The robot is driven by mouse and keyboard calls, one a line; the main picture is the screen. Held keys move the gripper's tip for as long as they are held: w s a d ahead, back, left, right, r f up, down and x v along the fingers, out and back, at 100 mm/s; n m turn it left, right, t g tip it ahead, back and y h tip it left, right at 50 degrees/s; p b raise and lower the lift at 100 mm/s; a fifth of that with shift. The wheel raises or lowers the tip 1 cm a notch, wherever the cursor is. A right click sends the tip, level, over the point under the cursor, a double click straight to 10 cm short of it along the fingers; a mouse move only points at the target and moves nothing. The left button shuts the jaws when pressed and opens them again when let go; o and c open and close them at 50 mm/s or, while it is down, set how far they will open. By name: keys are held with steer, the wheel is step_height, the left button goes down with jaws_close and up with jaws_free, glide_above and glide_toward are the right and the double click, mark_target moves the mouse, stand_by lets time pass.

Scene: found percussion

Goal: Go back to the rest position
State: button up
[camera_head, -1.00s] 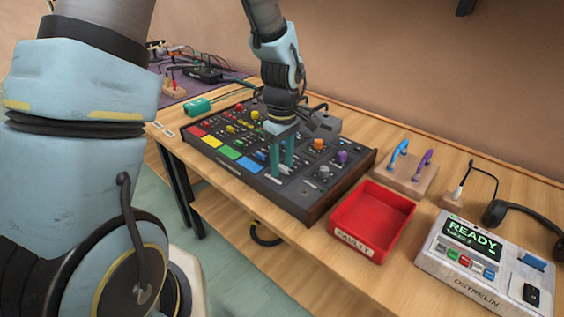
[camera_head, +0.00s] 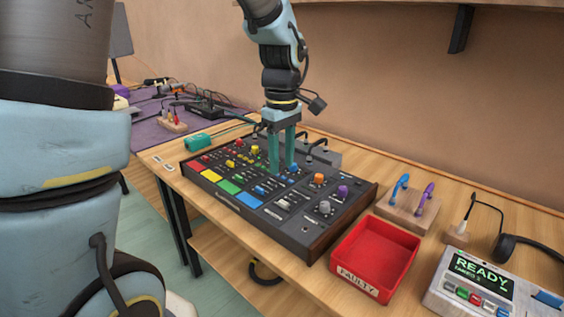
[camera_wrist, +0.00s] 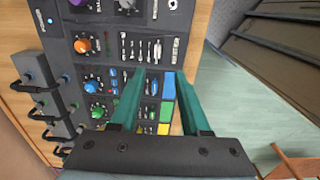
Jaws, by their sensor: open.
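My gripper (camera_head: 282,168) has two teal fingers pointing down over the mixer-like panel (camera_head: 300,236). The fingers are apart and nothing shows between them. In the wrist view the gripper (camera_wrist: 168,80) is above the panel (camera_wrist: 118,75), with sliders, knobs and coloured pads below it. The panel has red, yellow, green and blue pads along its front left edge and several coloured knobs. Whether the fingertips touch the panel cannot be told, but they look a little above it.
A red tray (camera_head: 348,277) labelled FAULTY stands right of the panel. A wooden block (camera_head: 408,214) holds blue and purple plugs. A teal box (camera_head: 198,140) lies at the left. A shelf (camera_head: 430,6) hangs above.

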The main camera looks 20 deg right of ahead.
steer(key=s+a+f+m, duration=0.1)
steer(key=a+m, duration=0.2)
steer(key=a, duration=0.9)
steer(key=a+f+m+t, duration=0.1)
steer(key=a+m, duration=0.3)
steer(key=a, duration=0.9)
steer(key=shift+s+a+f+t, duration=0.3)
steer(key=shift+s+f, duration=0.05)
steer(key=shift+f, duration=0.3)
